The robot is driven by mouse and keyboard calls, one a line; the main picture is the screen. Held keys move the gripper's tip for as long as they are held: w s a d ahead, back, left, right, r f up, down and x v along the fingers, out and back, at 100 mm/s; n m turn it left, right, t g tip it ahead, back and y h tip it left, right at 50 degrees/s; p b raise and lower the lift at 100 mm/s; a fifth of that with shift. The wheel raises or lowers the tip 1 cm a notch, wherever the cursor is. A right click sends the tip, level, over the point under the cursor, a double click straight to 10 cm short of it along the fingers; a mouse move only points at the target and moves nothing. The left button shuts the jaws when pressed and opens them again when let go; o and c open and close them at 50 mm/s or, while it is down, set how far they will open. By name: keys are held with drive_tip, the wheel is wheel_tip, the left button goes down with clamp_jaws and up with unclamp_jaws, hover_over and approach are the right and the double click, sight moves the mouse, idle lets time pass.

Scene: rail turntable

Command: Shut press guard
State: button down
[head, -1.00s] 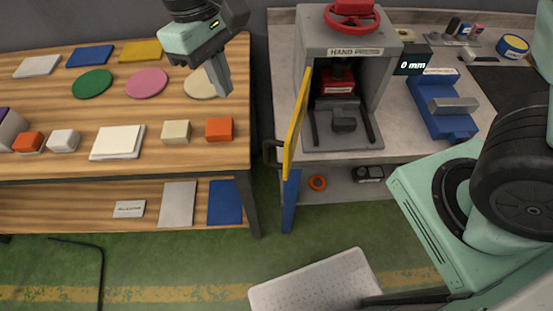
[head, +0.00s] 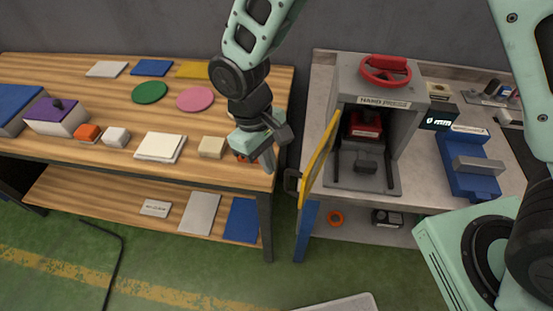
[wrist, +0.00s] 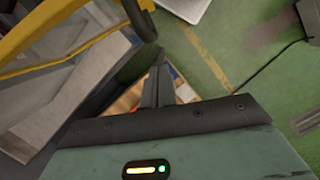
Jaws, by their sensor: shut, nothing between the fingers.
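The hand press (head: 376,100) is a grey box with a red handwheel on the right bench. Its guard (head: 318,160), a yellow-framed door, stands swung open from the press's left front edge. A dark handle (head: 291,181) sits on the guard's outer side. My gripper (head: 268,168) is shut and empty. It hangs just left of the handle, near the wooden table's right front corner, with a small gap in the picture. In the wrist view, the shut fingers (wrist: 157,86) point up, and the yellow guard frame (wrist: 60,25) fills the upper left. I see no contact with the guard.
The wooden table (head: 100,165) at left holds coloured discs, plates and blocks; my gripper partly hides an orange block. A blue vise (head: 470,165) stands right of the press. A pale tray (head: 345,304) lies on the green floor below. The floor in front is open.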

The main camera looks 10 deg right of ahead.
drive_tip(key=shift+s+d+p, duration=0.3)
drive_tip(key=shift+s+d, duration=0.4)
drive_tip(key=shift+s, duration=0.15)
drive_tip(key=shift+s+d, duration=0.1)
